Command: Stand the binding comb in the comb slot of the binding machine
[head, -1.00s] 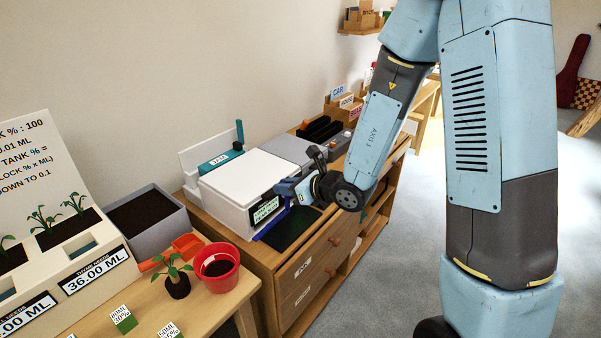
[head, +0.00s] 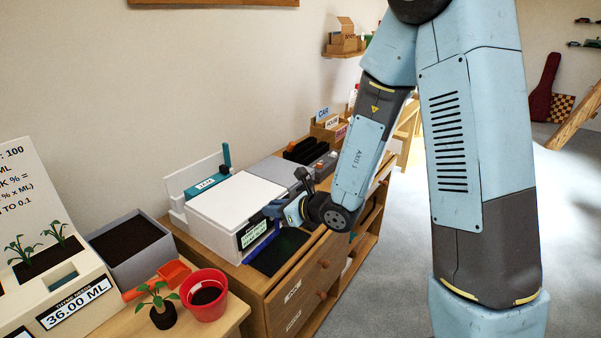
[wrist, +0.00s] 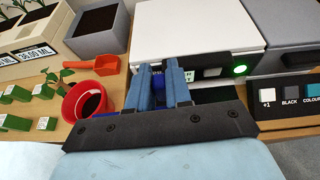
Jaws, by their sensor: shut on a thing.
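My gripper (head: 274,210) is in front of the white printer-like machine and is shut on a thin dark blue strip (head: 259,248), which looks like the binding comb. In the head view the strip slants down beside the machine's front, above a dark tray. A teal device with a lever and a white back plate, likely the binding machine (head: 207,185), stands behind the white machine. Its comb slot cannot be made out.
The white machine (head: 237,200) stands between my gripper and the teal device. A grey machine (head: 282,170) is to its right. A grey soil box (head: 128,243), a red pot (head: 204,296) and an orange scoop (head: 165,277) are at the left. Wooden drawers (head: 310,285) are below.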

